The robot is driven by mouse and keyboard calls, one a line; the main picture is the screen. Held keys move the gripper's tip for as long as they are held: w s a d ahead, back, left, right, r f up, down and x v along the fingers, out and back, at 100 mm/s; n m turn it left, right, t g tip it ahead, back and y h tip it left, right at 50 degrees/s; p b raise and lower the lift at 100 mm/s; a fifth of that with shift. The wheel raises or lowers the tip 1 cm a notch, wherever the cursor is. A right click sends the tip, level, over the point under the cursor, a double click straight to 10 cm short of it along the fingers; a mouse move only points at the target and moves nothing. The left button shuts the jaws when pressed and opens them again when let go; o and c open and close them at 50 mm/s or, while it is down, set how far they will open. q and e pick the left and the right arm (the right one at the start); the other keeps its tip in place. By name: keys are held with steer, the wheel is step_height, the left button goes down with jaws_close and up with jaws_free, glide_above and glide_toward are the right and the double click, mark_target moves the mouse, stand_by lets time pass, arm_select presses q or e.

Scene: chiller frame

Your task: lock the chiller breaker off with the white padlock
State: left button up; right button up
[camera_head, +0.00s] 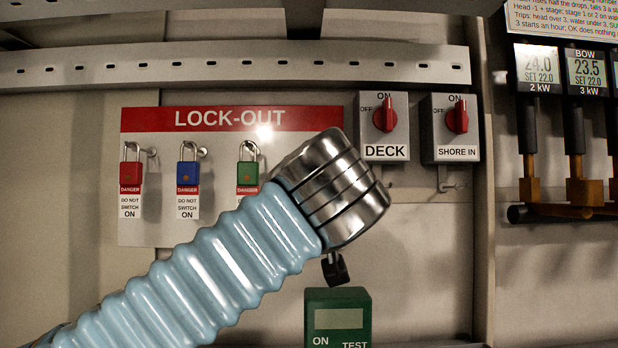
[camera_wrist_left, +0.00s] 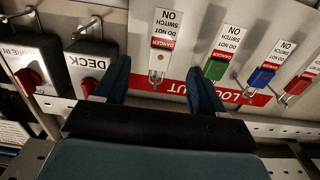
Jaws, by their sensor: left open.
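The white padlock (camera_wrist_left: 158,62) hangs with its danger tag on the lock-out board, in the left wrist view, which is upside down. My left gripper (camera_wrist_left: 160,86) is open, with one finger on each side of the padlock and a visible gap to each. Whether the fingers reach its depth I cannot tell. In the head view my left arm hides this padlock and the gripper's fingers. The DECK switch (camera_head: 385,113) and SHORE IN switch (camera_head: 457,118) have red knobs standing upright at ON. No breaker labelled chiller is readable. My right gripper is not in view.
Red (camera_head: 131,172), blue (camera_head: 188,173) and green (camera_head: 248,172) padlocks hang beside it on the lock-out board (camera_head: 220,228). A green ON/TEST device (camera_head: 338,319) sits below. Digital meters (camera_head: 538,68) are at right. A perforated rail (camera_head: 230,66) runs above the board.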

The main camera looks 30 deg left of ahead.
arm_select(q)
steer(key=p+x, duration=0.1)
steer(key=x, duration=0.6)
steer(key=p+x, duration=0.1)
steer(key=x, duration=0.3)
steer(key=shift+a+r+p, duration=0.2)
steer(key=shift+r+p, duration=0.1)
steer(key=shift+p, duration=0.05)
steer(key=shift+w+a+f, duration=0.1)
steer(key=c, duration=1.1)
steer(key=shift+r, duration=0.2)
